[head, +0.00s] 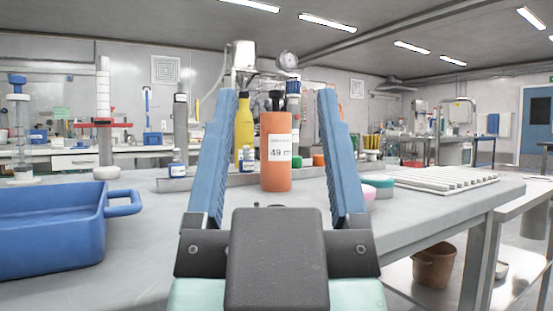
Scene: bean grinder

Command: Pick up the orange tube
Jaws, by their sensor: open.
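The orange tube (276,173) stands upright on the grey table, with a white label marked 49 on its front. Something dark shows at its top end. My gripper (278,95) is open, its two blue fingers spread to the left and right of the tube in the head view. The tube appears between the fingers, and neither finger visibly touches it. How far the tube is from the fingers in depth is hard to tell. The foot of the tube shows above my gripper's dark body.
A blue tray (50,240) with a handle sits at the left. A yellow bottle (244,130) and small blue-labelled bottles (178,168) stand behind. Pink and green round items (378,181) lie right of the gripper. A white ribbed rack (440,178) lies at the right.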

